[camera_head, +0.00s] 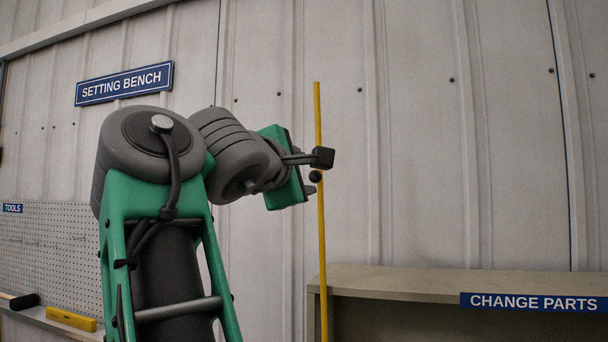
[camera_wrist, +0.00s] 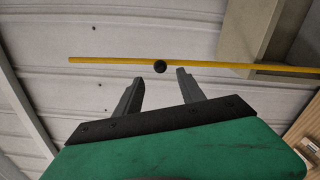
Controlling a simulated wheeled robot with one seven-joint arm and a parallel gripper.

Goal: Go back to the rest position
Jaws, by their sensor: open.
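My gripper (camera_wrist: 159,76) is open in the wrist view, its two dark fingers apart with nothing held between them. A thin yellow pole (camera_wrist: 110,60) crosses that view beyond the fingertips. A small black ball (camera_wrist: 160,66) shows at the pole, in line with the gap between the fingers. In the head view the pole (camera_head: 320,230) stands upright, right of my green hand, with the ball (camera_head: 315,176) against it. My arm is raised and bent towards the pole. Most of the fingers are hidden behind the hand in the head view.
A bench or shelf (camera_head: 410,280) with a CHANGE PARTS sign (camera_head: 533,302) stands at lower right. A pegboard (camera_head: 50,250) and a ledge with a yellow tool (camera_head: 71,319) are at lower left. A SETTING BENCH sign (camera_head: 124,83) hangs on the panelled wall.

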